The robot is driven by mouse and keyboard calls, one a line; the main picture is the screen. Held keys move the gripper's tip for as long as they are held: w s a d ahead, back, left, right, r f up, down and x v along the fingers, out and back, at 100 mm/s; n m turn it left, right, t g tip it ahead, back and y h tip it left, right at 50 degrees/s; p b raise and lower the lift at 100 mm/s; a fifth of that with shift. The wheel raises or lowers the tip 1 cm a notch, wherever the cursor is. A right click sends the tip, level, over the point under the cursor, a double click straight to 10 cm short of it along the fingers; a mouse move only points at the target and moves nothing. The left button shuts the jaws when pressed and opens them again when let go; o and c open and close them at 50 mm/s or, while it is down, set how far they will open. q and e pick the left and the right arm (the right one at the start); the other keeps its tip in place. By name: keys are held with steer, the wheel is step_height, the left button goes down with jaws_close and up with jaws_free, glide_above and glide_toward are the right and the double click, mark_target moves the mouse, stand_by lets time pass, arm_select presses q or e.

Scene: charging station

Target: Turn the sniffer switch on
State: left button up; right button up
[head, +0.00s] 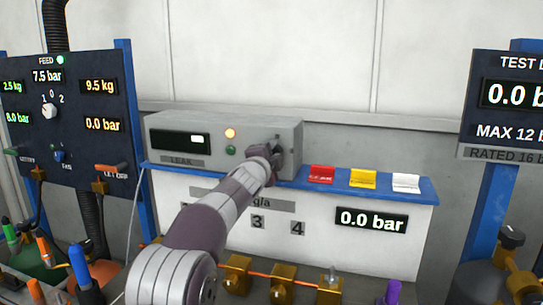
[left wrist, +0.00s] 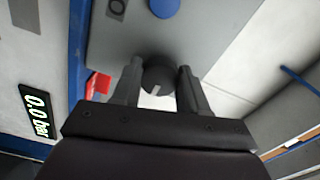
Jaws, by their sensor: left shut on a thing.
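My left gripper (head: 277,150) is at the right end of this front and hides the switch in the head view. In the left wrist view, a dark round switch knob (left wrist: 158,76) with a pale mark sits between the two fingers of my left gripper (left wrist: 157,88), which are shut on it. My right gripper is not in view.
Red (head: 321,174), yellow (head: 363,179) and white (head: 406,183) items lie on the shelf to the right. A gauge panel (head: 70,125) stands at left and a test display (head: 510,95) at right. Brass valves (head: 283,288) line the front below.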

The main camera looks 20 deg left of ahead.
arm_select(q)
steer(key=o, duration=1.1)
steer(key=shift+d, duration=0.1)
steer(key=shift+c, duration=0.2)
steer(key=s+b, duration=0.4)
steer(key=s, duration=0.8)
steer(key=shift+s+a, duration=0.25)
steer(key=shift+s, duration=0.15)
